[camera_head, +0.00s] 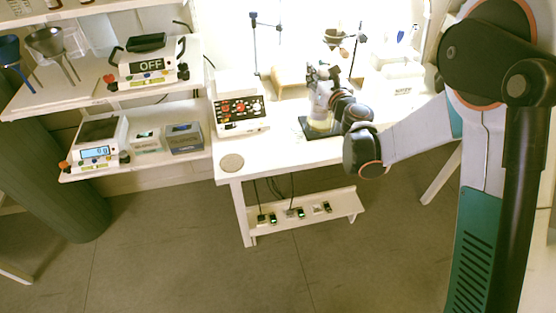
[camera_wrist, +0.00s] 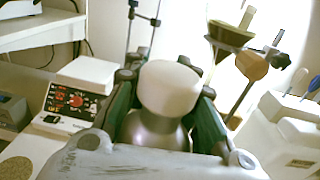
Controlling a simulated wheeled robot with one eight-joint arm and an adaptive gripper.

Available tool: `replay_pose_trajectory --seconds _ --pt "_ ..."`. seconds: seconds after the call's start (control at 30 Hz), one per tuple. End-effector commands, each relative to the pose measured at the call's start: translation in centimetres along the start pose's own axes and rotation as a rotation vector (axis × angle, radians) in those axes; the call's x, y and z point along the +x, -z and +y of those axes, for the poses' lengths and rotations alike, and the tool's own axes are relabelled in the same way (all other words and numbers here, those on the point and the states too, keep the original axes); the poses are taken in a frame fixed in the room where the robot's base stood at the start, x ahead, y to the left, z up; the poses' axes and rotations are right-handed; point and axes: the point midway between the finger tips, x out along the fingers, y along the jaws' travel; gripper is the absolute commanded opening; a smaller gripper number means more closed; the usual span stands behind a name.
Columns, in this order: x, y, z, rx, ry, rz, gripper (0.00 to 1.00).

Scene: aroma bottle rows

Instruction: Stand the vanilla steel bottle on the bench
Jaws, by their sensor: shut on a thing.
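A steel bottle (camera_wrist: 155,132) with a broad cream-white cap (camera_wrist: 168,88) fills the middle of the wrist view. My gripper (camera_wrist: 167,97) is shut on it, with a dark green finger on each side. In the head view my gripper (camera_head: 322,92) is over the right part of the white bench (camera_head: 283,150), above a dark square plate (camera_head: 306,127). A pale yellowish shape shows under the gripper there; I cannot tell whether it is the bottle. I see no label, and the bottle's base is hidden in the wrist view.
A white device with a red-and-black panel (camera_head: 240,109) stands left of my gripper. A round beige disc (camera_head: 231,162) lies at the bench's front left, with clear bench beside it. Stands with rods (camera_head: 254,45) and a funnel (camera_wrist: 228,34) are behind. A white box (camera_wrist: 290,130) is at right.

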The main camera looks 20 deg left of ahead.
Motion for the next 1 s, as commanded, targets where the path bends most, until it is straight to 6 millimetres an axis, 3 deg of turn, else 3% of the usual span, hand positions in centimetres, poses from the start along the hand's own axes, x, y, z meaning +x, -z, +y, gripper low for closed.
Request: replay_pose_trajectory --seconds 0.03,0.2,0.4,0.53,0.63,1.0 --pt "1.0 0.5 2.1 0.000 -0.039 0.000 0.00" --pt "3.3 1.2 8.0 0.000 -0.148 0.002 0.00" --pt "4.6 1.7 12.2 0.000 -0.225 0.003 0.00" --pt "4.9 2.3 13.2 0.000 -0.243 0.003 0.00" --pt "5.0 3.8 13.3 0.000 -0.245 0.003 0.00" --pt "5.0 12.9 13.2 0.000 -0.244 0.003 0.00"
